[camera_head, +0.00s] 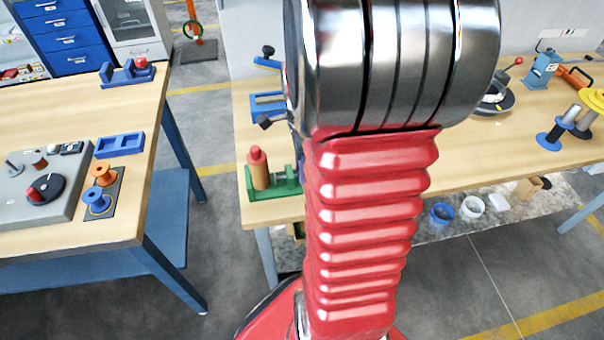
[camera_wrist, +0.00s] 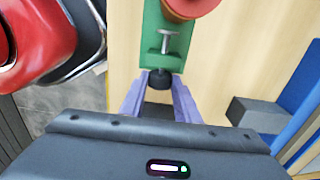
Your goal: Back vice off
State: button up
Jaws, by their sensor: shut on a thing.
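The green vice (camera_head: 288,188) stands near the left end of the middle bench, with a brown, red-topped cylinder (camera_head: 260,172) in it. In the wrist view the vice (camera_wrist: 153,28) is at the top, and the cylinder's red and orange top (camera_wrist: 190,6) is cut off by the edge. A grey metal screw (camera_wrist: 165,43) runs out of the vice to a dark knob (camera_wrist: 160,80). My gripper (camera_wrist: 159,82) has its two purple fingers on either side of this knob and is shut on it. In the head view my arm hides most of the gripper.
A blue stand (camera_head: 268,103) with dark knobs is behind the vice. In the wrist view, a grey block (camera_wrist: 254,112) and a blue part (camera_wrist: 298,95) lie to the right. Bare wood (camera_wrist: 230,60) lies between them and the vice. Another bench (camera_head: 120,220) stands at left.

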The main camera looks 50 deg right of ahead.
jog(key=shift+s+a+t+h, duration=0.2)
jog(key=shift+t+h, duration=0.35)
jog(key=shift+t, duration=0.25)
jog(key=shift+s+a+t+h, duration=0.1)
jog(key=shift+s+t+h, duration=0.05)
jog(key=shift+t+h, duration=0.55)
jog(key=o, duration=0.6)
jog(key=shift+y, duration=0.25)
jog(key=shift+w+d+g+y, duration=0.2)
jog(key=shift+g+y, duration=0.3)
jog(key=shift+g, duration=0.25)
jog(key=shift+w+d+g+y, duration=0.1)
jog(key=shift+w+g+y, duration=0.1)
jog(key=shift+g+y, duration=0.45)
